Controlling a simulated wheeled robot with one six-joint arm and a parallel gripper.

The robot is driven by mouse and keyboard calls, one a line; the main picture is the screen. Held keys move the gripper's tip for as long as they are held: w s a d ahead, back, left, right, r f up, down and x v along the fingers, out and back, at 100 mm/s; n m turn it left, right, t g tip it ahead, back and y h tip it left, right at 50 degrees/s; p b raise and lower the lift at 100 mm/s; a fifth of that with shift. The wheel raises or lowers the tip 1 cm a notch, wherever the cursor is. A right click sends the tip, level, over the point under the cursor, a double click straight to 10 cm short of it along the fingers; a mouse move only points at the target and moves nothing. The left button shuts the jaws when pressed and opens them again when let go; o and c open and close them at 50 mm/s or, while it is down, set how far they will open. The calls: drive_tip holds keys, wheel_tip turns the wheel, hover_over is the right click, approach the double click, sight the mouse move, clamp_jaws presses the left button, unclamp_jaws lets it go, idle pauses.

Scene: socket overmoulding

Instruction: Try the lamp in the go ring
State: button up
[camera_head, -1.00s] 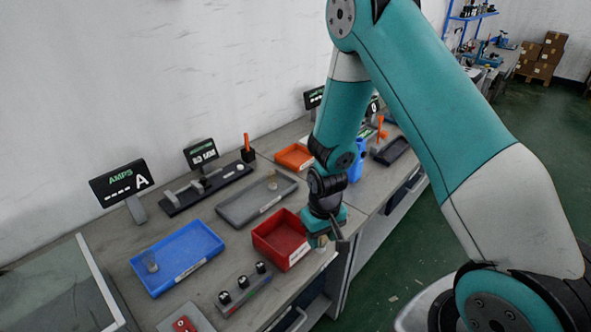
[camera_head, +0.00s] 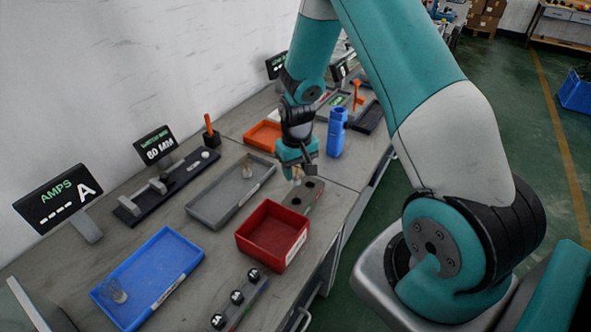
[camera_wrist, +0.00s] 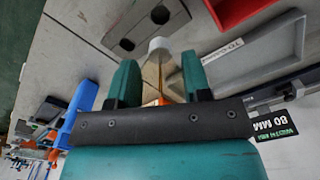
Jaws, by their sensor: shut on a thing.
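My gripper (camera_wrist: 158,80) is shut on a lamp with a clear glass body and a white cap (camera_wrist: 158,45); the cap points away from the jaws. In the head view my gripper (camera_head: 297,174) is above the bench, just behind a grey block with two dark round holes (camera_head: 318,186). This block, which seems to carry the go ring, also shows in the wrist view (camera_wrist: 180,14), beyond the cap. The lamp is apart from both holes. I cannot read any label that tells which hole is the go ring.
A red bin (camera_head: 296,247) stands close in front of the block. A blue holder (camera_head: 337,135) and an orange tray (camera_head: 262,136) stand behind. A blue tray (camera_head: 140,284) holds a glass piece.

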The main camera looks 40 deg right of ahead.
sight(297, 185)
drive_tip(key=shift+s, duration=0.1)
drive_tip(key=shift+a+f+b, duration=0.1)
drive_tip(key=shift+f+b, duration=2.1)
drive_tip(key=shift+f, duration=0.9)
drive_tip(key=shift+f+b, duration=0.9)
drive_tip(key=shift+f, duration=0.55)
drive_tip(key=shift+r, duration=0.25)
drive_tip(key=shift+r+p, duration=1.15)
drive_tip(key=shift+r, duration=0.1)
drive_tip(key=shift+r+p, duration=2.35)
drive_tip(key=shift+r, duration=0.7)
drive_tip(key=shift+s+f, duration=0.1)
